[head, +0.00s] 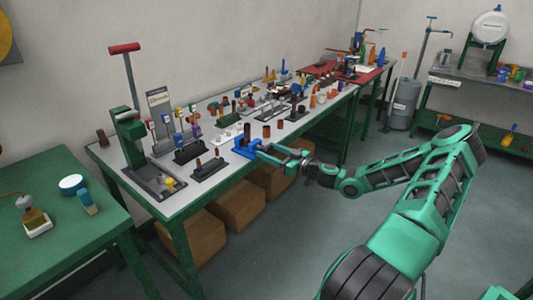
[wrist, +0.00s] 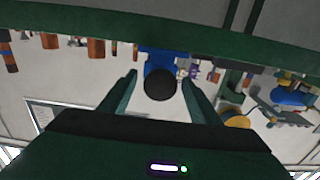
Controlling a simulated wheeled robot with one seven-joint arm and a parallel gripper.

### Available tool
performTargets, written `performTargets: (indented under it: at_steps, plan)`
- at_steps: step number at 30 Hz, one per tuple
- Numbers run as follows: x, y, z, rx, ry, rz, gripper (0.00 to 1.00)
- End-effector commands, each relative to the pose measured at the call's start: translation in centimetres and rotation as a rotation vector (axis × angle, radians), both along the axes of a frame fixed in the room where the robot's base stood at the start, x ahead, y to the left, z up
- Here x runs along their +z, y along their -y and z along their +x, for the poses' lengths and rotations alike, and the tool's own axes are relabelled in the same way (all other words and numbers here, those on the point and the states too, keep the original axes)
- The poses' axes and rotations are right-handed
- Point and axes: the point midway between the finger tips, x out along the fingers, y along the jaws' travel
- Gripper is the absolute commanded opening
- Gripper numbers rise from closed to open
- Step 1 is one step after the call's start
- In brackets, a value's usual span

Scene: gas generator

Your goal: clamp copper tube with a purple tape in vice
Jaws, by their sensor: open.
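The blue vice (head: 243,148) stands at the front edge of the white-topped workbench. In the wrist view, the blue vice (wrist: 158,57) is straight ahead of my gripper (wrist: 160,80), with a round black end (wrist: 160,84) between the two spread fingers. My gripper (head: 268,153) is open beside the vice, and I see nothing clamped in it. Copper-coloured tubes (head: 267,131) stand behind the vice, and others are in a dark rack (head: 208,168) to its left. I cannot tell which tube carries purple tape. A small purple item (wrist: 195,72) shows near the vice, too small to identify.
A green press with a red handle (head: 124,48) stands at the bench's left end. Several racks and small tools crowd the bench behind the vice. Cardboard boxes (head: 194,238) sit underneath. A green table (head: 60,235) is at the left. The floor in front is clear.

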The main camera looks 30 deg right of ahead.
Motion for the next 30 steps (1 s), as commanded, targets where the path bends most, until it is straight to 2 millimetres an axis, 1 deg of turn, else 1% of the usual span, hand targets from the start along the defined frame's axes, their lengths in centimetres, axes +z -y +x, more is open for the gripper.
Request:
performTargets:
  at_steps: [4, 12, 17, 18, 25, 30]
  plan:
    - [-0.02, -0.28, 0.65, 0.0, 0.0, 0.001, 0.57]
    - [-0.01, -0.31, 0.73, 0.0, 0.0, 0.0, 0.57]
    - [-0.01, -0.3, 0.72, 0.0, 0.0, 0.0, 0.19]
    - [-0.01, -0.3, 0.72, 0.0, -0.001, 0.0, 0.16]
    - [-0.02, -0.28, 0.72, 0.0, -0.005, 0.011, 0.16]
    - [0.0, -0.29, 0.72, 0.001, -0.023, 0.062, 0.17]
